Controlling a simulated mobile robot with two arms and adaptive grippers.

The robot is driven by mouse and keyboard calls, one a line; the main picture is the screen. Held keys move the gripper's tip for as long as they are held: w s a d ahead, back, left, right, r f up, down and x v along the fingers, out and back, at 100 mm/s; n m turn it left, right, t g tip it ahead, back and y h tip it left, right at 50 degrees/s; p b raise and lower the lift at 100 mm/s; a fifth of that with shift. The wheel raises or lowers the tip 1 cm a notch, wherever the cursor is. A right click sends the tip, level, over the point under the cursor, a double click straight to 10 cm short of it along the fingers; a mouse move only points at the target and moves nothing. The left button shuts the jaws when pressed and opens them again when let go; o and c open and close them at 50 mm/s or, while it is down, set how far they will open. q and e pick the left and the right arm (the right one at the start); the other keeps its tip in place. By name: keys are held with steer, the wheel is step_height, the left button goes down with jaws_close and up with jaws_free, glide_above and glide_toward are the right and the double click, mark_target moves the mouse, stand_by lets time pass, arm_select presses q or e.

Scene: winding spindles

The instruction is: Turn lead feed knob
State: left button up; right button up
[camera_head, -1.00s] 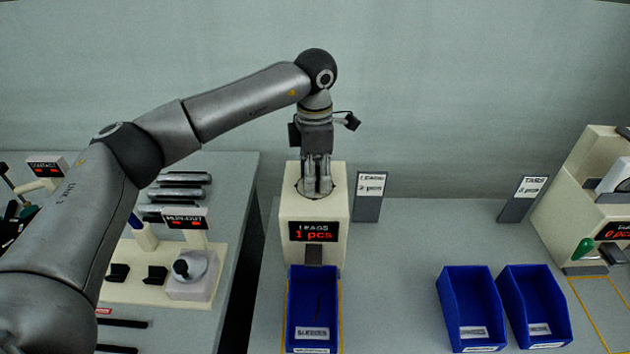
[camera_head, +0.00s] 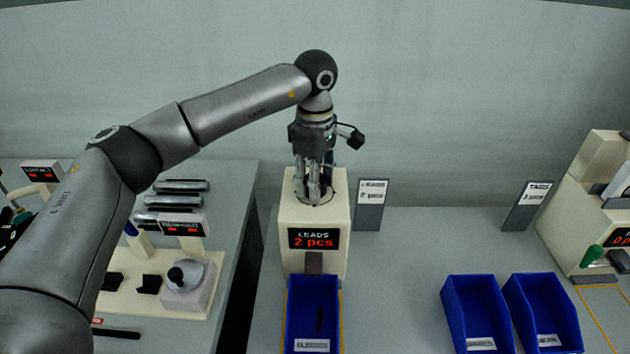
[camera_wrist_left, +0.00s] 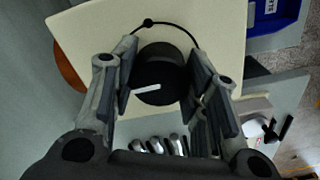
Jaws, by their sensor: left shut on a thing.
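The lead feeder (camera_head: 313,255) is a cream box on the right-hand bench; its red display reads "LEADS 2 pcs". The black round feed knob (camera_wrist_left: 158,75) with a white pointer line sits on its top, seen from above in the left wrist view. My left gripper (camera_head: 314,195) points straight down on the feeder's top, its fingers around the knob and shut on it. In the head view the knob is hidden by the fingers. A blue bin (camera_head: 313,315) stands under the feeder's chute, with a dark thin item in it. My right gripper is not in view.
Two blue bins (camera_head: 477,313) and a second cream machine (camera_head: 590,215) are farther right. A cream fixture (camera_head: 190,285) stands on the left bench. Bench between feeder and bins is clear.

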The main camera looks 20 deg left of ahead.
arm_select(q)
steer(key=shift+r, duration=0.15)
steer(key=o, duration=1)
steer(key=shift+o, duration=0.2)
step_height(320, 180, up, 12)
stand_by(0.4)
